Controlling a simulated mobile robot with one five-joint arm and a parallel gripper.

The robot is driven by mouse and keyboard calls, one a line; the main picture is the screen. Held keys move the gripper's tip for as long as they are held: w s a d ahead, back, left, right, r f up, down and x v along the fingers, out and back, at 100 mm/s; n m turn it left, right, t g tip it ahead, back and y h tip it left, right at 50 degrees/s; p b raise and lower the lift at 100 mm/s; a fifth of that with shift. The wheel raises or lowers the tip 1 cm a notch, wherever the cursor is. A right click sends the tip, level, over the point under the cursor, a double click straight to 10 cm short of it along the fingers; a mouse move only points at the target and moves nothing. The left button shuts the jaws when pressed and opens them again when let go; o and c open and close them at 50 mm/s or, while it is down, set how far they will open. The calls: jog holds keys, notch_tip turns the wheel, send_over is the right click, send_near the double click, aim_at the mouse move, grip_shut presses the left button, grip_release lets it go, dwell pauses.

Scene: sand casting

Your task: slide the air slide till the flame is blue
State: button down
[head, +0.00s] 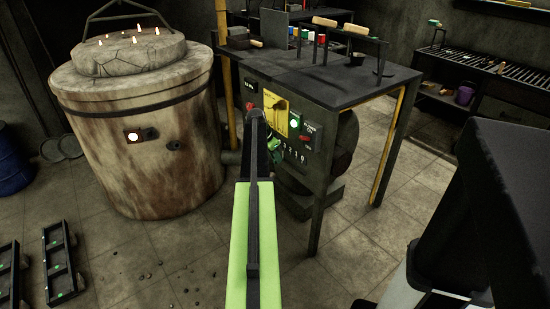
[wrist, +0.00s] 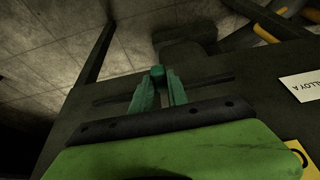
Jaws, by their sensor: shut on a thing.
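My gripper (head: 272,146) is at the front panel of the dark bench, partly hidden by my arm. In the wrist view its two teal fingers (wrist: 158,95) are shut on a small teal knob (wrist: 158,72), which I take to be the air slide's knob. The knob sits at a long straight slot (wrist: 210,81) in the dark panel, with slot showing on both sides. A numbered scale (head: 293,153) shows right of my gripper in the head view. The furnace (head: 150,175) has small pale orange flames (head: 157,31) on its lid and a white-orange glowing peephole (head: 133,136); no blue shows.
The panel carries a yellow plate (head: 274,112), a lit green lamp (head: 294,121) and a red knob (head: 251,107). A yellow pipe (head: 224,60) stands between furnace and bench (head: 345,83). Dark frames (head: 57,262) lie on the floor at left.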

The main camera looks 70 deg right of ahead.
dwell(0.3)
jog(key=w+d, duration=0.2)
jog(key=w, duration=0.1)
jog(key=shift+w+d, duration=0.1)
jog(key=shift+w, duration=0.1)
jog(key=c, duration=1.3)
grip_release()
jog(key=p+v, duration=1.6)
jog(key=v, duration=0.1)
jog(key=shift+a+r, duration=0.15)
jog(key=shift+a, duration=0.1)
